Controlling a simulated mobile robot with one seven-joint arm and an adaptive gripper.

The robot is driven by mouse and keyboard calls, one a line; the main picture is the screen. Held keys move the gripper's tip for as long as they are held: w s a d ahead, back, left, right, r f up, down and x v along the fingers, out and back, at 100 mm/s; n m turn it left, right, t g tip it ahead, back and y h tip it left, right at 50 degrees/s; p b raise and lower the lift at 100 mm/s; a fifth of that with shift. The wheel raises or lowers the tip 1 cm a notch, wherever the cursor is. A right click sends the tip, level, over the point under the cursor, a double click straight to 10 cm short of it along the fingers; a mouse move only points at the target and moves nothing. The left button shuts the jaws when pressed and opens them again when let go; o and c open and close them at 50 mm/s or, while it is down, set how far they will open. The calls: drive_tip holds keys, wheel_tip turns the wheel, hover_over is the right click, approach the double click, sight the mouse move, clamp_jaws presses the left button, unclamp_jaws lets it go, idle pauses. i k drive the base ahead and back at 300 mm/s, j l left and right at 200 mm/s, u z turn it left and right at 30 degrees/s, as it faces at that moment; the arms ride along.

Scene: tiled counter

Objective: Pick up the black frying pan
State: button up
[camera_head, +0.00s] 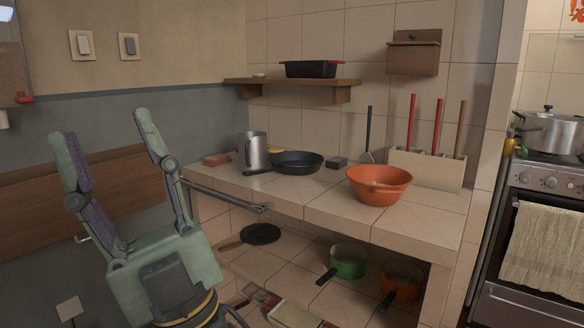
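A black frying pan (298,161) sits on the tiled counter (325,197), right of a metal mug, with its handle pointing left and toward the front. A second dark, flat pan (261,234) lies on the shelf below the counter, its handle pointing left. My gripper (98,122) is at the left, raised, with its two fingers pointing up and spread wide apart. It is open and empty. It is left of the counter and apart from both pans.
On the counter are a metal mug (253,151), an orange bowl (379,184) and a utensil holder (426,169). A metal rail (225,197) runs along the counter's left front edge. Green (348,261) and orange (402,281) pots stand below. A stove (545,190) is at the right.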

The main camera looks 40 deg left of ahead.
sight(287, 163)
drive_tip(key=i+j+u, duration=0.1)
drive_tip(key=i+u, duration=0.25)
drive_tip(key=i+j+u, duration=0.1)
drive_tip(key=u, duration=0.25)
drive_tip(key=i+u, duration=0.35)
drive_tip(key=i+l, duration=0.2)
drive_tip(key=i, duration=0.3)
drive_tip(key=i+l+u, duration=0.15)
drive_tip(key=i, duration=0.35)
